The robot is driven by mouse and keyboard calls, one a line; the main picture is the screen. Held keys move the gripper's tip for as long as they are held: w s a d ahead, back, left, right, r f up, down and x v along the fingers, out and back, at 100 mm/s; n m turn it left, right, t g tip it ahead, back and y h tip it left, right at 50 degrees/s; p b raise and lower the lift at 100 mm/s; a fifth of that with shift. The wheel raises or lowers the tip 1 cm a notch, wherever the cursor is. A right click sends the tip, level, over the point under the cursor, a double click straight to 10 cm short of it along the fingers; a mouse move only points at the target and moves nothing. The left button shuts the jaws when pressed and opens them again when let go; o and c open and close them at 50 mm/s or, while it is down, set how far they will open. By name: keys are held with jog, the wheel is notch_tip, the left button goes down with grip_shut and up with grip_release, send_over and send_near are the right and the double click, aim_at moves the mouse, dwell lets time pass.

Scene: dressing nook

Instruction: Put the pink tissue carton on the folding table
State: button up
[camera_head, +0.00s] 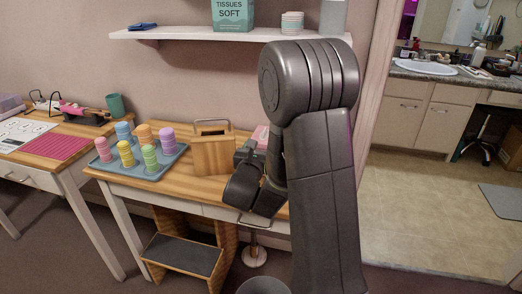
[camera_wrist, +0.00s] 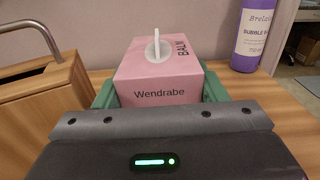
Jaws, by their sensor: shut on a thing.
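The pink tissue carton (camera_wrist: 150,92) has a white tuft on top and reads "Wendrabe" and "BALM". In the wrist view my gripper (camera_wrist: 158,88) is shut on it, a green finger at each side. In the head view a small pink part of the carton (camera_head: 261,134) shows behind my gripper (camera_head: 250,152), over the right part of a wooden-topped table (camera_head: 120,188) with white legs. I cannot tell whether the carton touches the tabletop. I cannot identify a folding table for certain.
A wooden box (camera_head: 212,156) with a metal handle stands just left of my gripper. A blue tray (camera_head: 150,172) of colored stacked pieces is farther left. A purple bottle (camera_wrist: 250,35) stands behind right of the carton. A shelf (camera_head: 180,34) hangs above. Another table (camera_head: 30,155) stands left.

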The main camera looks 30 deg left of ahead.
jog(key=shift+f, duration=0.65)
jog(key=shift+f+b, duration=0.25)
jog(key=shift+b, duration=0.1)
jog(key=o, duration=1)
jog(key=shift+o, duration=0.2)
jog(key=shift+r, duration=0.1)
